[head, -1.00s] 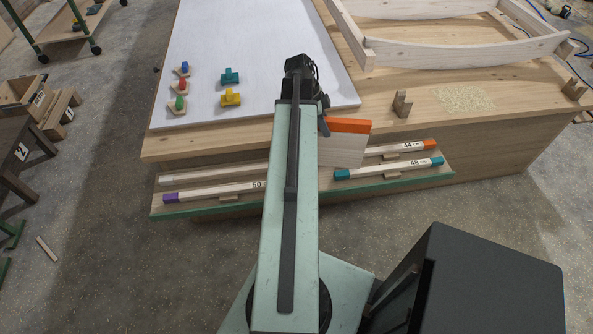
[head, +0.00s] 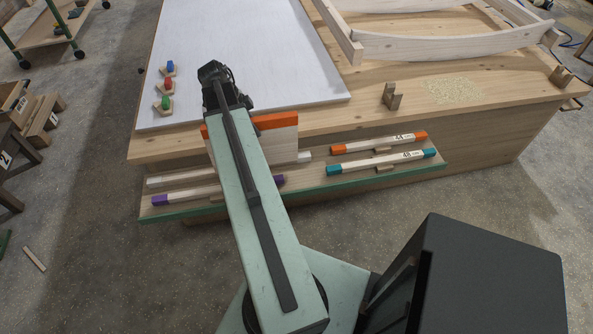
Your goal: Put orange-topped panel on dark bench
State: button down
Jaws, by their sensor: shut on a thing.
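The orange-topped panel (head: 283,143) is a pale upright board with an orange strip along its top. It shows on both sides of my arm, in front of the big workbench's near edge; its middle is hidden. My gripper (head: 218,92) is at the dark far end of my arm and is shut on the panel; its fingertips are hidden. A dark bench (head: 14,160) with a "2" label stands at the left edge, only partly in view. The panel is well to the right of it.
The big wooden workbench (head: 400,118) carries a white board (head: 255,50) with small coloured pieces and a pale wooden frame (head: 440,45). Its low green-edged shelf (head: 310,190) holds several colour-ended bars. Wooden steps (head: 42,128) stand beyond the dark bench. Open floor lies between the benches.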

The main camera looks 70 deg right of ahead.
aim_at(297, 125)
jog(key=shift+w+a, duration=0.1)
jog(key=shift+w, duration=0.05)
jog(key=s+d, duration=0.2)
jog(key=s, duration=0.2)
jog(key=s+d+f+b, duration=0.1)
jog(key=s+d, duration=0.2)
jog(key=s, duration=0.1)
jog(key=s+d, duration=0.2)
jog(key=s, duration=0.2)
jog(key=shift+s+d+f, duration=0.15)
jog(key=shift+s+d, duration=0.1)
jog(key=shift+s, duration=0.25)
jog(key=b+x, duration=0.3)
jog(key=b, duration=0.1)
jog(key=shift+f, duration=0.45)
